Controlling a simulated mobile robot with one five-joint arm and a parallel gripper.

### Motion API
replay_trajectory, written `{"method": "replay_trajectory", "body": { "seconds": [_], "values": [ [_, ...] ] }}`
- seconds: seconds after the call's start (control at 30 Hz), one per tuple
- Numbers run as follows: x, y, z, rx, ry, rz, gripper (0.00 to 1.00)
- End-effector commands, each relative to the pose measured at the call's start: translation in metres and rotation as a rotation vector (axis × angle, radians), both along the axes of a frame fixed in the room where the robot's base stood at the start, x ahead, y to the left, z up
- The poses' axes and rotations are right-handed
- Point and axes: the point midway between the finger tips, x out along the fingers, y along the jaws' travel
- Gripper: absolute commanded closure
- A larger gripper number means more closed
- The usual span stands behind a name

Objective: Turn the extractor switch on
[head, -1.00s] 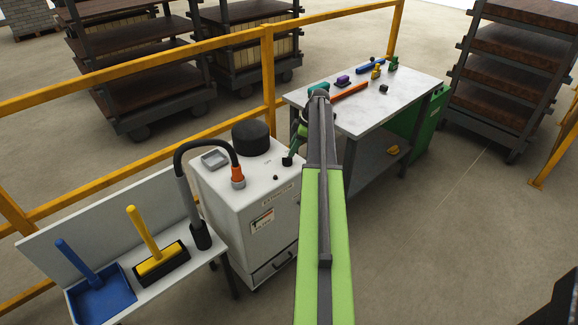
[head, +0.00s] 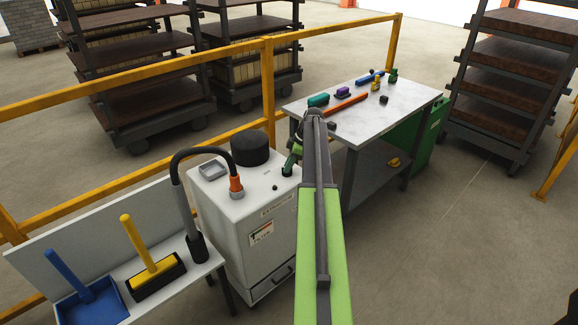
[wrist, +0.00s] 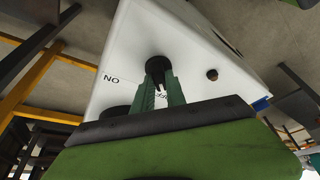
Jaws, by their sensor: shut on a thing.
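The extractor is a white cabinet (head: 215,200) with a black cylinder (head: 250,149) on top and a labelled front. Its small black switch (wrist: 157,66) shows in the wrist view on the white top, between my green fingertips. My gripper (wrist: 159,79) is shut on it. The letters ON appear upside down to the left of the switch, and the marking on the other side is partly hidden by a finger. In the head view my gripper (head: 289,168) is at the cabinet top's right edge and the switch is hidden. I cannot tell which way the switch points.
A dark round knob (wrist: 212,74) sits on the cabinet near the switch. A hose (head: 200,153) loops down to a side shelf holding a yellow brush (head: 152,270) and a blue dustpan (head: 90,300). A workbench (head: 402,110) and yellow railing (head: 335,32) stand behind.

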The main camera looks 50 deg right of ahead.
Motion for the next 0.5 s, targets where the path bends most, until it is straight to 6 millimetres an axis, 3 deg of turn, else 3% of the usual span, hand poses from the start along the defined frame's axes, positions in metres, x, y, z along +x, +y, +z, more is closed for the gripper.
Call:
{"method": "replay_trajectory", "body": {
  "seconds": [0.27, 0.5],
  "values": [
    [-0.0005, 0.0009, -0.0001, 0.000, 0.000, -0.024, 1.00],
    [-0.0016, 0.0027, -0.0002, 0.000, 0.000, -0.144, 1.00]
  ]
}}
